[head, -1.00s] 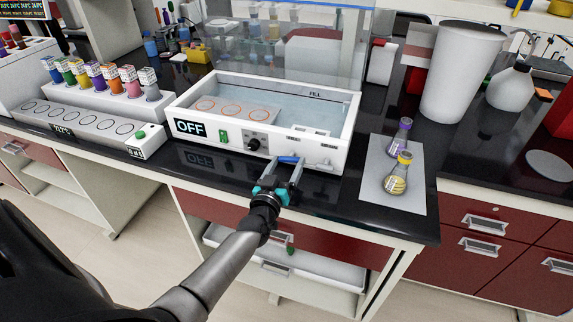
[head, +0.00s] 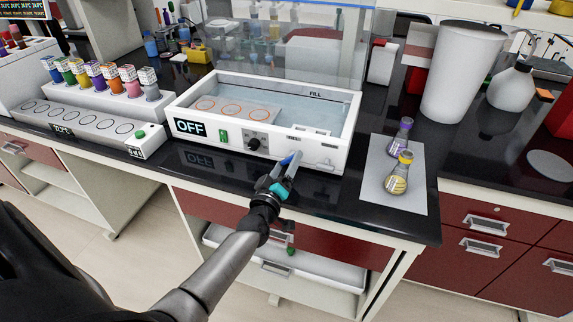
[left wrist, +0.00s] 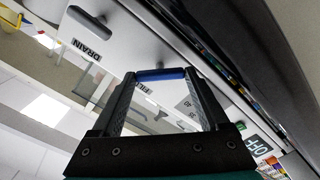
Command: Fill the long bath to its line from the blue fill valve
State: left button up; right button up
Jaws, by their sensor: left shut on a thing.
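The long bath (head: 349,133) is a white open box on the black bench, with pale bluish water inside and a FILL mark (head: 315,93) on its inner back wall. The water surface looks below that mark. Its display (head: 190,128) reads OFF. The blue fill valve (head: 286,160) is a small lever on the front face; in the left wrist view the blue lever (left wrist: 160,74) lies between my fingertips beside a FILL label. My left gripper (head: 291,163) is shut on it, rolled over. My right gripper is not in view.
A grey drain lever (left wrist: 87,19) with a DRAIN label is on the same face. A block of coloured bottles (head: 103,95) stands left. Two flasks, purple-topped (head: 400,137) and yellow (head: 398,173), stand on a white mat (head: 408,205) at right, near a tall white container (head: 462,75).

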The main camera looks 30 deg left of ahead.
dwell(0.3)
pick_arm(q)
jog(key=o, duration=1.2)
jog(key=shift+o, duration=0.2)
jog(key=shift+s, duration=0.1)
jog(key=p+v, duration=0.1)
jog(key=v, duration=1.4)
jog(key=shift+p, duration=0.3)
jog(key=shift+s+f, duration=0.1)
jog(key=s+d+f+m+g+h+b, duration=0.1)
jog(key=s+d+f+m+g+h, duration=0.15)
jog(key=f, duration=0.65)
jog(key=s+d+f+m+g+h+b, duration=0.1)
jog(key=s+d+f+m+g, duration=0.2)
jog(key=f, duration=0.7)
jog(key=s+d+f+m+g+h+b, duration=0.15)
jog(key=s+f, duration=0.25)
jog(key=f, duration=0.5)
jog(key=s+d+f+m+g+b, duration=0.1)
jog(key=s+f+m+g, duration=0.2)
jog(key=s+f, duration=0.5)
jog(key=s+d+f+m+g+b, duration=0.1)
jog(key=s+f+m+g, duration=0.3)
jog(key=s, duration=1.1)
notch_tip(320, 180, down, 4)
jog(key=shift+d+r+g+y, duration=0.15)
jog(key=shift+g+y, duration=0.15)
jog(key=shift+g, duration=0.9)
